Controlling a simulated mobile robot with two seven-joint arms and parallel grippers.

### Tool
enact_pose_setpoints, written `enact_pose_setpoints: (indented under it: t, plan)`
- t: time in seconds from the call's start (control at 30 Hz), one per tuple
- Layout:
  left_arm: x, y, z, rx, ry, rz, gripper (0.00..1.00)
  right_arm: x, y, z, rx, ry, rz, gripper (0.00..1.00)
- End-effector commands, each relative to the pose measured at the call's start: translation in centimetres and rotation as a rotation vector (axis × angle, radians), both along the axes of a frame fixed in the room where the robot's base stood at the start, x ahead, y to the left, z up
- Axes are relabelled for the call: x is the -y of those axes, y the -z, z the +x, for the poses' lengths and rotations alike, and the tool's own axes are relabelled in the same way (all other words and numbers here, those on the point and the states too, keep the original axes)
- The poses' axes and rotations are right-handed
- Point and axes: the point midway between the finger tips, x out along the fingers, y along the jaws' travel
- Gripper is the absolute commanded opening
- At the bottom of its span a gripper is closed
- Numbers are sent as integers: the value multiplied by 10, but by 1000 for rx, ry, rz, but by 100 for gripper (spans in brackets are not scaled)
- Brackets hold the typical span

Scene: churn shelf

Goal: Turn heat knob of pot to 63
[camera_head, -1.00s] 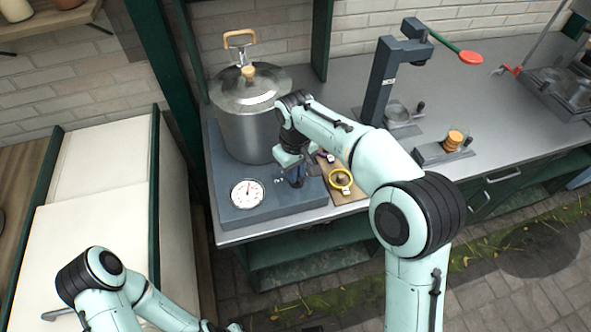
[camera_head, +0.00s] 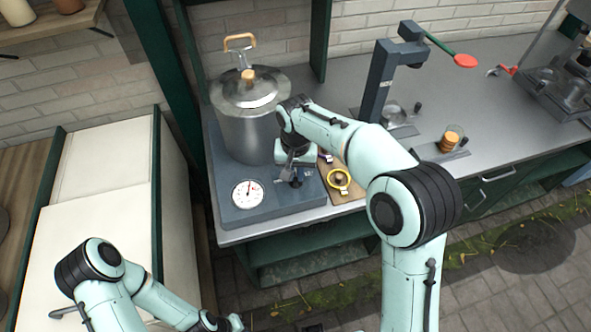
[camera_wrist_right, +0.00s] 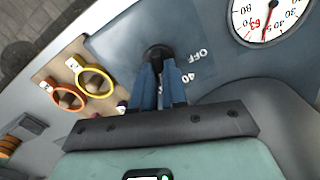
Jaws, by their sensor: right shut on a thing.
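The pot (camera_head: 249,128) is a lidded steel vessel on a blue-grey heater base (camera_head: 276,209). A white dial (camera_head: 247,194) with a needle is on the base's front left. In the right wrist view, the dial (camera_wrist_right: 268,16) has a red 63, with the thin needle close to it. My right gripper (camera_head: 293,174) is at the base's front right. In the wrist view, its blue fingers (camera_wrist_right: 159,82) are shut on the dark heat knob (camera_wrist_right: 157,54), beside OFF and 40 marks; the fingers partly hide it. My left gripper (camera_head: 225,323) is low in the head view, away from the pot, its jaws unclear.
A board with a yellow ring (camera_head: 339,178) lies right of the base; the wrist view also shows an orange ring (camera_wrist_right: 68,97). A dark stand (camera_head: 385,75) and a small jar (camera_head: 452,138) stand farther right. The counter's back middle is clear.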

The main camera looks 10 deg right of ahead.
Motion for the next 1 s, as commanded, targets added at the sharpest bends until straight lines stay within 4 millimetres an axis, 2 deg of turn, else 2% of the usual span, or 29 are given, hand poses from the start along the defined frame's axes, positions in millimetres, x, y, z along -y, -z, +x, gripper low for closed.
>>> enact_pose_setpoints:
  t: [0.63,0.7,0.73,1.0]
  plan:
    - [0,-1,1,1,0,0,0,0,1,-1,-2,59,0,0]
    - [0,-1,1,1,0,0,0,0,1,-1,-2,59,0,29]
    - [0,-1,1,1,0,0,0,0,1,-1,-2,59,0,38]
    - [0,-2,1,1,0,0,0,0,0,0,-1,58,0,38]
